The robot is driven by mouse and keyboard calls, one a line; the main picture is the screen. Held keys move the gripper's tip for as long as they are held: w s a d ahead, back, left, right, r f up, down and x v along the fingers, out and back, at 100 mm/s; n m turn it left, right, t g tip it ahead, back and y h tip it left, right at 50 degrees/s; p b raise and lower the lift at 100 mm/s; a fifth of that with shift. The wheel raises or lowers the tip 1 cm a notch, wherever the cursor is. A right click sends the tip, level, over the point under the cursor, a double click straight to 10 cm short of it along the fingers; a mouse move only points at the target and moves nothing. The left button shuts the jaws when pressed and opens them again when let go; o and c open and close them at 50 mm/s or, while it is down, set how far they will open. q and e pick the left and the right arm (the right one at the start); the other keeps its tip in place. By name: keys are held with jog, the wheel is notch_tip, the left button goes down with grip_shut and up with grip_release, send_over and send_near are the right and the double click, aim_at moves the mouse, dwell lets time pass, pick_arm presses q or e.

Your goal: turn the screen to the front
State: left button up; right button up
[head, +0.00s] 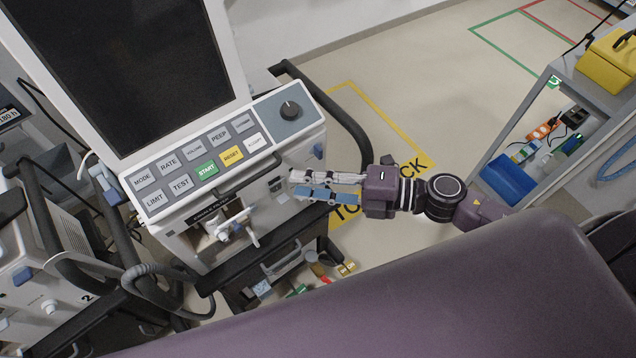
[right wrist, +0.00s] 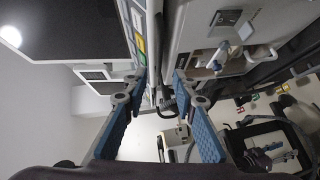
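The screen (head: 115,60) is a large dark panel in a white frame, above the ventilator's control panel (head: 205,150) at the upper left of the head view. Its dark face shows; its top is cut off. It also shows as a dark slab in the right wrist view (right wrist: 60,28). My right gripper (head: 294,184) is beside the right part of the ventilator's front, below the knob and apart from the screen. My left gripper is not visible.
A dark rail (head: 345,120) curves beside the ventilator. Another machine (head: 40,275) stands close at the left with a grey hose (head: 150,280). A grey shelf cart (head: 560,110) with a yellow case (head: 608,62) stands at the right.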

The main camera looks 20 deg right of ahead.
jog(key=shift+v, duration=1.2)
